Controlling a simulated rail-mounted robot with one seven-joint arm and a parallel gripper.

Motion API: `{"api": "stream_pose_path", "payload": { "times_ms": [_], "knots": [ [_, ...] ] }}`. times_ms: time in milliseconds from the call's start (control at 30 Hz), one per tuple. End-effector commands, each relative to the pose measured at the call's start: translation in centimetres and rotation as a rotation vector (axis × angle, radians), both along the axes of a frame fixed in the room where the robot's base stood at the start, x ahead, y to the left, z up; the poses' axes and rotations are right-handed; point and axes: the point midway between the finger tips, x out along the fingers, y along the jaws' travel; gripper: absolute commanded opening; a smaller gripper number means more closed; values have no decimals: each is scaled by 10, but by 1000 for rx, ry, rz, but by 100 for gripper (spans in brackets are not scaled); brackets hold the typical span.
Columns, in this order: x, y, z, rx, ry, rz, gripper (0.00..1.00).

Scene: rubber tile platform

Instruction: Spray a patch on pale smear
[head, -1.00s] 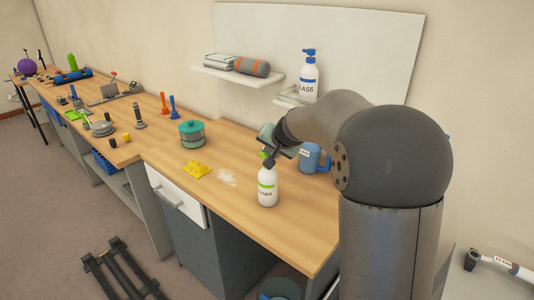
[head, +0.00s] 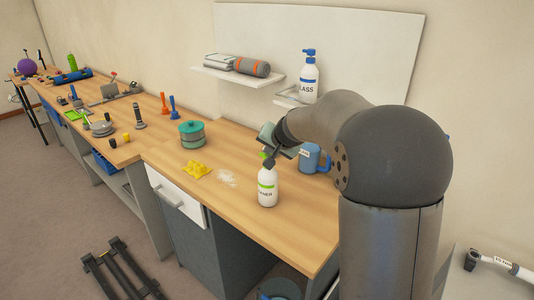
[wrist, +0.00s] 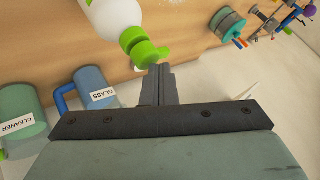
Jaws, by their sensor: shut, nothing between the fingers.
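A white spray bottle (head: 267,190) with a green band and a label ending in "NER" stands upright on the wooden workbench. In the wrist view its green spray head (wrist: 143,48) is just above and left of my fingertips. My gripper (head: 269,161) is shut and empty, with its fingertips close to the bottle's head. The wrist view also shows the closed fingers (wrist: 161,72); I cannot tell whether they touch the spray head. The pale smear (head: 226,178) is a whitish patch on the bench, left of the bottle and apart from it.
A blue mug (head: 310,157) labelled GLASS in the wrist view stands near my arm, beside a teal container (wrist: 17,122) labelled CLEANER. Another spray bottle (head: 309,77) stands on a wall shelf.

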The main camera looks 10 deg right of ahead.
Motion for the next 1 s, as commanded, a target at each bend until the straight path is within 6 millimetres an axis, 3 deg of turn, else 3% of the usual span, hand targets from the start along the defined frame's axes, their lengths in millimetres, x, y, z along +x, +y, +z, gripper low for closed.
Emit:
{"api": "stream_pose_path", "payload": {
  "times_ms": [1000],
  "knots": [
    [-1, 0, -12, 0, 7, 2, 0]
  ]
}}
